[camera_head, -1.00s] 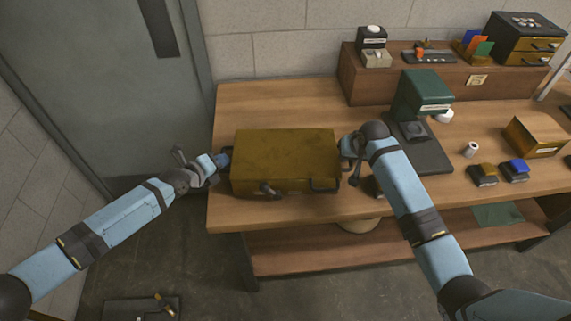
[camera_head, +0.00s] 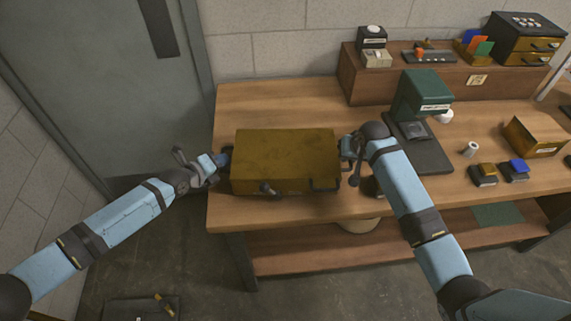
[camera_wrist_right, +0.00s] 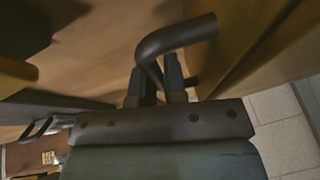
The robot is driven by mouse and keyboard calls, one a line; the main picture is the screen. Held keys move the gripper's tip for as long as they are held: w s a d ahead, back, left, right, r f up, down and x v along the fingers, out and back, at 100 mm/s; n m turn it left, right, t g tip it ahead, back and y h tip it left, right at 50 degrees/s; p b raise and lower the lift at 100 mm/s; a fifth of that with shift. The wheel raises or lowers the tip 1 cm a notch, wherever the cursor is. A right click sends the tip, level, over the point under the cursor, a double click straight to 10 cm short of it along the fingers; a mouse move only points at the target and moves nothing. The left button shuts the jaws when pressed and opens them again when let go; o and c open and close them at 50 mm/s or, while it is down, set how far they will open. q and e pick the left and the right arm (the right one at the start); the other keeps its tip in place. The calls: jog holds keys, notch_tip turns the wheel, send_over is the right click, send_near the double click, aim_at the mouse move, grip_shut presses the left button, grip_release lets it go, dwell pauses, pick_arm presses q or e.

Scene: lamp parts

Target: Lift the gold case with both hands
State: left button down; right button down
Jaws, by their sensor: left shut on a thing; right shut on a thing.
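The gold case (camera_head: 285,158) lies flat at the left part of the wooden table, with dark handles on its sides and front. My left gripper (camera_head: 222,161) is at its left side, shut on what looks like the left handle, which is mostly hidden. My right gripper (camera_head: 347,148) is at its right side. In the right wrist view, the fingers of the right gripper (camera_wrist_right: 165,85) are shut on the dark right handle (camera_wrist_right: 178,38), beside the gold wall of the case (camera_wrist_right: 240,40). I cannot tell for sure whether the case is clear of the tabletop.
The wooden table (camera_head: 260,95) has bare room behind the case. To the right stand a green machine (camera_head: 424,92), a white roll (camera_head: 470,149), two stamp-like blocks and a tan box (camera_head: 535,137). A raised shelf (camera_head: 375,85) holds small items at the back.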

pick_arm(q)
jog(key=shift+r, duration=0.1)
pick_arm(e)
jog(key=shift+r, duration=0.1)
